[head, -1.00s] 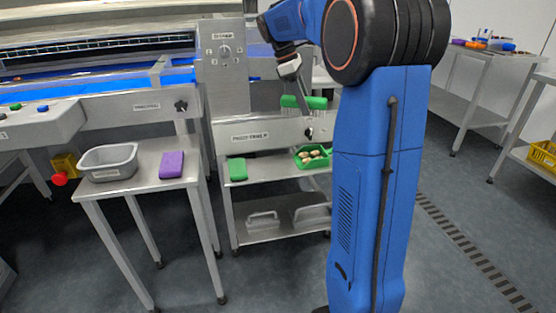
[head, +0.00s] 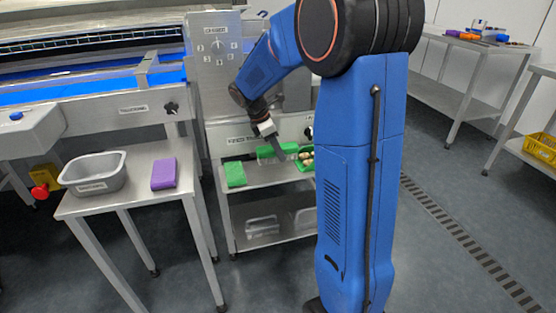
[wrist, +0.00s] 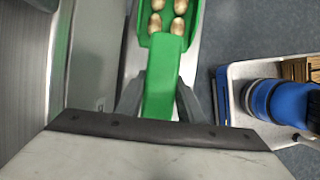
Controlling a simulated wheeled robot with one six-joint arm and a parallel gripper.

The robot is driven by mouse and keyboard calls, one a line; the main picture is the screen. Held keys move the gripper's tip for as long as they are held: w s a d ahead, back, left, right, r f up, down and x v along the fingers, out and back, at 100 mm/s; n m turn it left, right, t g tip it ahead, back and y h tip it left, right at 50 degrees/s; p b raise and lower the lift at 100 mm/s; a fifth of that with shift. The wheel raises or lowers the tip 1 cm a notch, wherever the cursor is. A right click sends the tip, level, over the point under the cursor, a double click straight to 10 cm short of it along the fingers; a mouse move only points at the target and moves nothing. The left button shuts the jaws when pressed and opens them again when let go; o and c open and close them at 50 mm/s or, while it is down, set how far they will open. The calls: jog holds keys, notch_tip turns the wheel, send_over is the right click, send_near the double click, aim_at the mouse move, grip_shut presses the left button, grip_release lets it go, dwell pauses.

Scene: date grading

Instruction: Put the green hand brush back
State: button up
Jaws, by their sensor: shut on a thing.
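Whether the brush touches the shelf or the tray, I cannot tell.
A flat green block (head: 235,174) lies at the left of the shelf. A purple block (head: 163,174) and a grey tub (head: 93,173) stand on the left table (head: 135,190). A machine housing (head: 222,75) rises behind the shelf. Bare shelf lies between the green block and the brush.

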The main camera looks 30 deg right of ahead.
aim_at(278, 159)
jog(key=shift+f, duration=1.85)
jog(key=shift+f, duration=0.1)
jog(key=o, duration=1)
